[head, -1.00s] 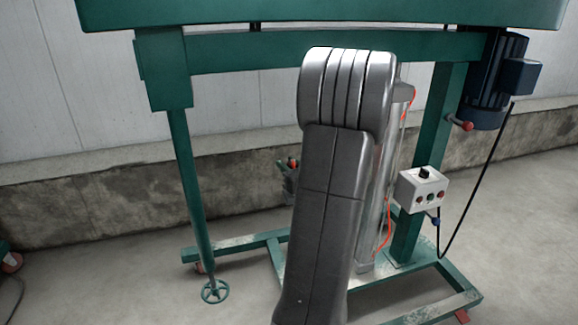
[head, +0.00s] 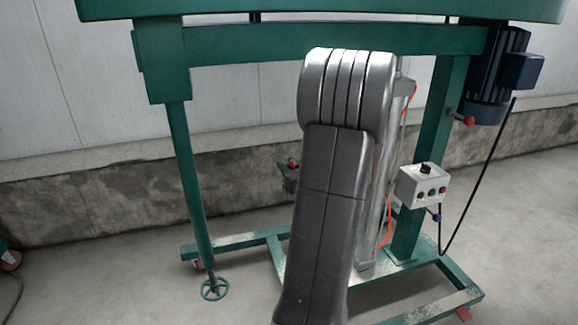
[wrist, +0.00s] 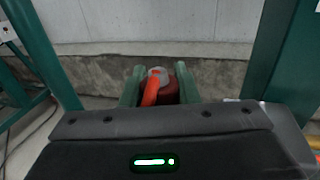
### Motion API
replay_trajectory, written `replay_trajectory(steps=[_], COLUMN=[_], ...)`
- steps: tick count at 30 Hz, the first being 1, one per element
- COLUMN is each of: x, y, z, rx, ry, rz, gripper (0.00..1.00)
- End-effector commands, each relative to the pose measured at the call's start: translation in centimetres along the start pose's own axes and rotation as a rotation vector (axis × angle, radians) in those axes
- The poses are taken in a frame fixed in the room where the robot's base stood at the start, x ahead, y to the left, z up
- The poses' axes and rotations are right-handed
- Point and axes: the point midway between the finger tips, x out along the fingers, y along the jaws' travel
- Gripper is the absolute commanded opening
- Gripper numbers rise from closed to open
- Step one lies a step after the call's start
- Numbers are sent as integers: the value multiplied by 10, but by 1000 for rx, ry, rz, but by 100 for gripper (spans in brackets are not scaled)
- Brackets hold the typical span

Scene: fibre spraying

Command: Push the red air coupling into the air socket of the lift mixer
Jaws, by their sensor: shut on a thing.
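In the wrist view my gripper (wrist: 158,86) shows two greenish fingers beyond its dark housing. They are shut on the red air coupling (wrist: 173,92), which has a grey collar on top. An orange-red hose end (wrist: 151,90) curves beside it. In the head view my arm hides most of the gripper and the coupling. The lift mixer is the green frame (head: 340,46) with a silver column (head: 394,150). I cannot make out the air socket in either view, so I cannot tell whether the coupling touches it.
A grey control box (head: 424,187) hangs at the right post, with a black cable (head: 483,180) looping from the blue motor (head: 490,85). An orange hose (head: 387,225) runs along the column. A small dark part with red (head: 290,175) shows left of my arm.

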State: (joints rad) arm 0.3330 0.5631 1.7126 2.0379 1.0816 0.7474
Motion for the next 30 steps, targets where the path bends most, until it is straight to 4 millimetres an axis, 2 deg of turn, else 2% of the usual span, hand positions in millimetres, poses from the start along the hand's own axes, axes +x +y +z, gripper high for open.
replay_trajectory(steps=[15, 16, 19, 30], x=[0, 0, 0, -4], y=[0, 0, 0, 0], z=[-14, -13, -13, -12], rx=[0, 0, 0, 0], ry=[0, 0, 0, 1], rz=[0, 0, 0, -2], gripper=[4, 32, 51, 53])
